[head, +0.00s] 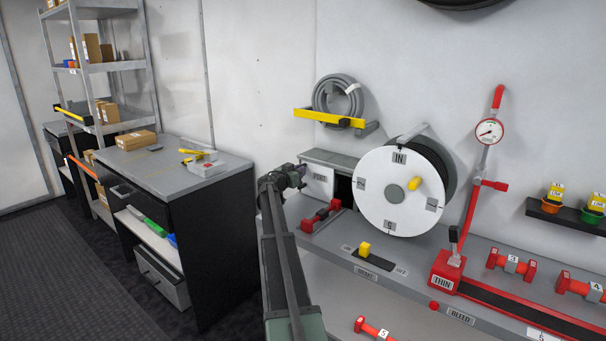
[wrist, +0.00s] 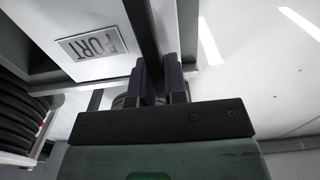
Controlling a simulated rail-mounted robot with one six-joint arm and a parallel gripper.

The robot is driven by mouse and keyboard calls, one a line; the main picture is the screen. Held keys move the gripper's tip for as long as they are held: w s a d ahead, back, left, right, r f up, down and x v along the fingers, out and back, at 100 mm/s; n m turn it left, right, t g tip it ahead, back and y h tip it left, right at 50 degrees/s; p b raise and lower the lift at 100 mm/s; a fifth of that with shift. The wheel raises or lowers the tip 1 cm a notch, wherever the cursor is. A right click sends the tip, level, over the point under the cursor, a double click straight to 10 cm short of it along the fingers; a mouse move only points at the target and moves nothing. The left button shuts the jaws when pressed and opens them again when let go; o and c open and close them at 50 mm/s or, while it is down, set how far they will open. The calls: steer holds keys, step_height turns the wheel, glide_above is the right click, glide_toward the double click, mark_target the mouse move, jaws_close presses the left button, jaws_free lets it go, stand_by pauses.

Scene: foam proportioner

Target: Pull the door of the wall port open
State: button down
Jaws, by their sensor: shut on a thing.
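The wall port (head: 331,158) is a grey box against the wall, left of the white reel. Its pale door (head: 319,179) carries a PORT label, and a dark gap shows to the right of the door. In the wrist view the door (wrist: 92,68) and its label fill the upper left. My gripper (head: 297,173) is at the door's left side. Its two dark fingers (wrist: 159,80) are shut on a dark upright bar (wrist: 140,25) along the door's side, seemingly its handle. The finger contact is partly hidden.
The white reel (head: 376,208) stands close to the right of the port. A red dumbbell-shaped part (head: 320,216) lies on the bench just below. A black cabinet (head: 215,215) stands to the left, with open floor between it and the bench.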

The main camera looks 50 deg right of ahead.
steer(key=shift+w, duration=0.75)
steer(key=c, duration=1.2)
jaws_free()
steer(key=shift+o, duration=0.2)
steer(key=shift+a, duration=0.1)
steer(key=a, duration=1)
steer(key=shift+a, duration=0.35)
